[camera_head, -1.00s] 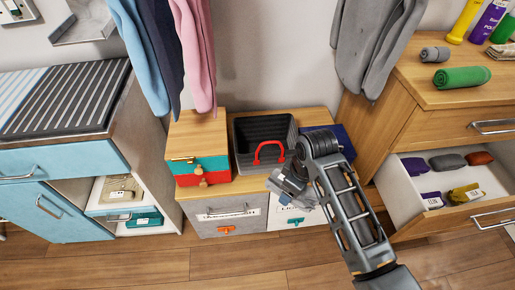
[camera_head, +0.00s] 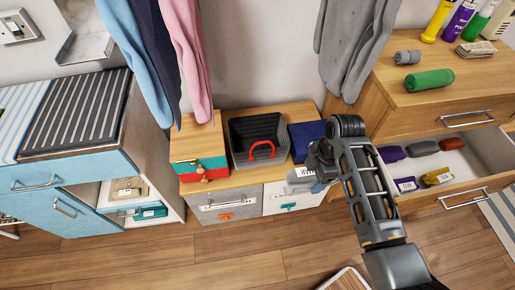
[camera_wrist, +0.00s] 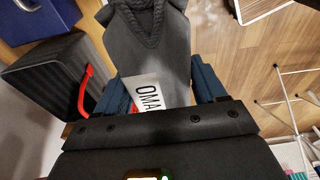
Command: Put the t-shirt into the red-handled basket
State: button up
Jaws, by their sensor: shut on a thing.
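The red-handled basket (camera_head: 240,135) is dark grey and stands on the wooden bench, its red handle raised at the front. In the wrist view the basket (camera_wrist: 35,85) is at the left. My gripper (camera_head: 312,178) is right of the basket and near the bench's front edge.
On the bench (camera_head: 219,181), a box with teal and red parts (camera_head: 195,169) stands left of the basket, and a dark blue box (camera_head: 306,138) right. Garments hang above. At right, an open drawer (camera_head: 444,168) holds several labelled bundles. The wooden floor in front is mostly clear.

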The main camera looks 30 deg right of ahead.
aim_at(258, 138)
jog(key=i, duration=1)
